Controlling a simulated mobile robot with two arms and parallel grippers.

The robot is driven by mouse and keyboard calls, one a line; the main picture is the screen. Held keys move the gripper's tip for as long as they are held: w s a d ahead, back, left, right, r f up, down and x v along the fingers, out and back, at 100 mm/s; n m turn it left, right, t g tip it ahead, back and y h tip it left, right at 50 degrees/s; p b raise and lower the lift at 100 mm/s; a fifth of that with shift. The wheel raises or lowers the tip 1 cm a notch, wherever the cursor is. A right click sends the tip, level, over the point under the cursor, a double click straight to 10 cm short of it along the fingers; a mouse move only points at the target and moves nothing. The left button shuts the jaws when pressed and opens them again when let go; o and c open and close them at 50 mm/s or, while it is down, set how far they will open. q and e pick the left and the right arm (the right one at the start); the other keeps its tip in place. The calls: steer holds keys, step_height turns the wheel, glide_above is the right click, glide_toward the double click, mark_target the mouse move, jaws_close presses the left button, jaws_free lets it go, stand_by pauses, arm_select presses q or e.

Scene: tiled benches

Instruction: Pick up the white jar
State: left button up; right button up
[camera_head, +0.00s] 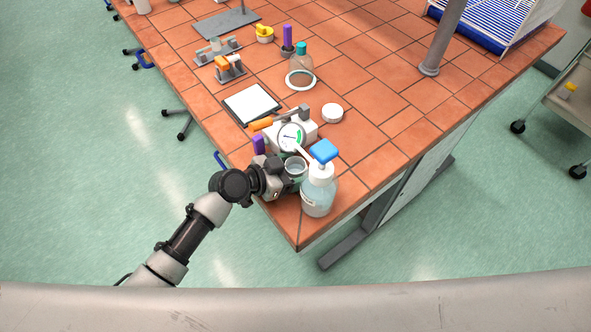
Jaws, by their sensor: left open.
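The small white jar (333,113) is a low round white piece standing upright on the tiled bench (375,165), right of the gauge device. My left gripper (284,176) is at the bench's near corner, open, below and to the left of the white jar and well apart from it. A clear glass beaker (296,167) is right at its fingers; I cannot tell whether they touch it. The fingertips are partly hidden among the glassware. My right gripper is not in view.
A bottle with a blue top (319,190) stands right of my left gripper. A device with a round gauge (291,137) stands between gripper and jar. A flat white-topped plate (251,104) and a glass flask (300,72) are farther back. Tiles right of the jar are clear.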

arm_select(q)
steer(key=c, duration=0.7)
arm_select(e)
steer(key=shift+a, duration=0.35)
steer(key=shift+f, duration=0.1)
arm_select(q)
steer(key=shift+r+b, duration=0.2)
steer(key=shift+b, duration=0.3)
steer(key=shift+s+a+r+b, duration=0.1)
steer(key=shift+s+a+b, duration=1.2)
steer(key=shift+a, duration=1.3)
steer(key=shift+s+a+r+b, duration=0.1)
steer(key=shift+s+a+b, duration=1.25)
steer(key=shift+a, duration=1.3)
steer(key=shift+s+a+b, duration=1)
steer(key=shift+s+a, duration=0.6)
steer(key=shift+a, duration=1)
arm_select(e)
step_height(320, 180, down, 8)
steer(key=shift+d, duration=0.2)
